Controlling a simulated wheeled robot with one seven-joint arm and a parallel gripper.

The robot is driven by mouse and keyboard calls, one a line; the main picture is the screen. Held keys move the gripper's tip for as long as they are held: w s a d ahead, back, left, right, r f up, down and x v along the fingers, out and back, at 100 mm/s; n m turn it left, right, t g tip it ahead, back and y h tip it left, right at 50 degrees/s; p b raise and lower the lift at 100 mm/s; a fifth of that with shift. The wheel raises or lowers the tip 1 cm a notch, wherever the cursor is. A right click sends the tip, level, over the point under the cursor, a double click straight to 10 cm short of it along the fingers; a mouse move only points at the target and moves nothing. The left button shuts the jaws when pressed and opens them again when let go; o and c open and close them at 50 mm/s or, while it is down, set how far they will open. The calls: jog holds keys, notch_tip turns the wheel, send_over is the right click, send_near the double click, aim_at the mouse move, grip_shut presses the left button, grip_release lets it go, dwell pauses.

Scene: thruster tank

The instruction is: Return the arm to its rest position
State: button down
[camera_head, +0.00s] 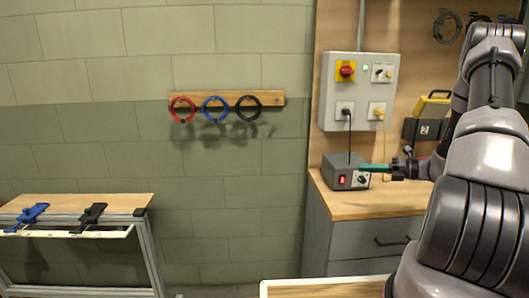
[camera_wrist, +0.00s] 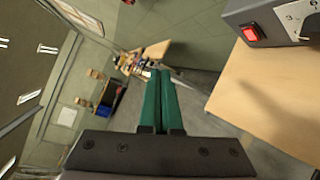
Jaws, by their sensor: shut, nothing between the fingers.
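My arm (camera_head: 480,190) reaches up and over along the right side of the head view. My gripper (camera_head: 362,168) has green fingers and points left, in front of the dark grey box near the bench top. In the wrist view the two green fingers of my gripper (camera_wrist: 160,80) lie together, shut with nothing held. The grey box (camera_head: 338,174) has a red switch and a white dial panel. In the wrist view the box (camera_wrist: 240,18) is at the upper right, apart from the fingers.
The wooden bench top (camera_head: 345,204) sits on grey drawers (camera_head: 378,240). A control box (camera_head: 345,90) with a red knob and plugged cables hangs above. A rack (camera_head: 80,204) with clamps stands left. The floor between is mostly clear.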

jog(key=s+a+r+n+g+h, duration=0.3)
jog(key=s+a+r+n, duration=0.3)
jog(key=r+n, duration=0.25)
jog(key=s+a+r+n+g+h, duration=0.3)
jog(key=s+a+r+n, duration=0.3)
jog(key=r+n, duration=0.25)
jog(key=s+r+n+t+h, duration=0.6)
jog(key=s+r+n, duration=0.5)
jog(key=s+n, duration=0.3)
jog(key=shift+s+a+r+h, duration=0.2)
jog(key=shift+s+a+h, duration=0.1)
jog(key=shift+s+h, duration=0.15)
